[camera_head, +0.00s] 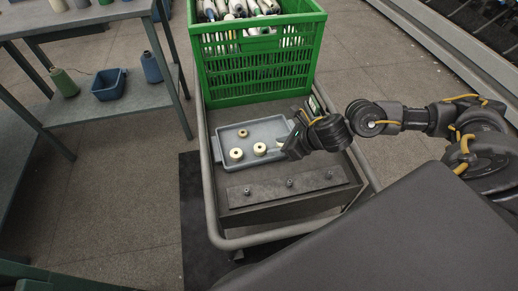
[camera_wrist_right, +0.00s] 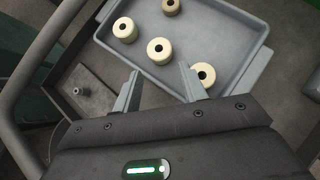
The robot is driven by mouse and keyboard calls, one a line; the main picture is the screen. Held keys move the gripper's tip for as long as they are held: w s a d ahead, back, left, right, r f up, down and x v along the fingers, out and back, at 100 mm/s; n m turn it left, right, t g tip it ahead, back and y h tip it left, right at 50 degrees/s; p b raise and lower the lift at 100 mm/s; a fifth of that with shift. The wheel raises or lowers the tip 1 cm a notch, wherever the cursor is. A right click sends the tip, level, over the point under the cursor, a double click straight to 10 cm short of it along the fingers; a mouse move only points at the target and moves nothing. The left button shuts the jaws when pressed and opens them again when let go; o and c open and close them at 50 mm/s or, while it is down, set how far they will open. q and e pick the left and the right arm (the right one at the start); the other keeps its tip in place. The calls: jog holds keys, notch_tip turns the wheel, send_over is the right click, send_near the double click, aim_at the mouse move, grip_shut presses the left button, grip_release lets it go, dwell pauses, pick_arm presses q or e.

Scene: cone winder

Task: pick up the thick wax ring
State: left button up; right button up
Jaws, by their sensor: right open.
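Several wax rings lie in a grey tray (camera_head: 222,135). Two cream rings (camera_head: 236,154) (camera_head: 260,149) lie at its left and middle, and a smaller tan ring (camera_head: 243,133) lies further back. Another cream ring (camera_wrist_right: 203,74) lies by the right finger in the wrist view. I cannot tell for sure which ring is the thick one. My right gripper (camera_head: 288,147) is over the tray's right side, jaws apart and empty. In the right wrist view the open fingers (camera_wrist_right: 160,75) point at the middle cream ring (camera_wrist_right: 160,50), apart from it. My left gripper is not in view.
A green crate (camera_head: 258,72) full of yarn cones stands behind the tray on the cart. A dark block with several small pegs (camera_head: 289,183) is in front of it. A cart rail (camera_head: 211,205) runs along the left. A table with a blue bin (camera_head: 108,85) stands at left.

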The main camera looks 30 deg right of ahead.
aim_at(261, 148)
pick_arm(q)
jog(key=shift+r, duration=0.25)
pick_arm(e)
jog(key=shift+x, duration=1.2)
jog(key=x, duration=0.4)
jog(key=shift+w+a, duration=0.15)
jog(key=shift+w, duration=0.1)
jog(key=shift+w+a+f, duration=0.1)
jog(key=shift+w+f, duration=0.05)
jog(key=shift+w, duration=0.05)
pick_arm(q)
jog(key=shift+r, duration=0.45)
pick_arm(e)
jog(key=c, duration=0.6)
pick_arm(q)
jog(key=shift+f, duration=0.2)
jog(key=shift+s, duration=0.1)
